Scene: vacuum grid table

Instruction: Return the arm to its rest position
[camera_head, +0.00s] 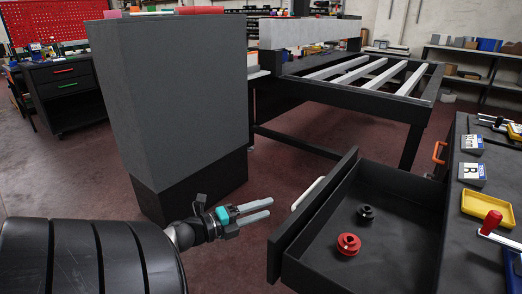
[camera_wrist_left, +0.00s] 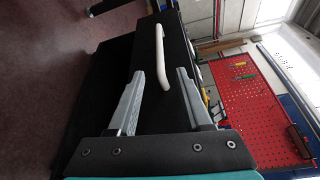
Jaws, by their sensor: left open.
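My left arm comes in from the lower left in the head view. Its gripper (camera_head: 268,209) is open and empty, with two grey fingers apart. It hangs in free air to the left of an open dark drawer (camera_head: 277,257), apart from the drawer's white handle (camera_head: 308,193). In the left wrist view the open fingers (camera_wrist_left: 160,74) point toward a dark panel with a white handle (camera_wrist_left: 161,55), which shows beyond and between the fingertips. My right gripper is in neither view.
The drawer holds a red round part (camera_head: 348,244) and a black one (camera_head: 366,213). A tall dark grey block (camera_head: 180,100) stands behind my gripper. A workbench (camera_head: 452,235) with a yellow tray (camera_head: 487,207) is at the right. A red pegboard (camera_wrist_left: 262,110) shows in the wrist view.

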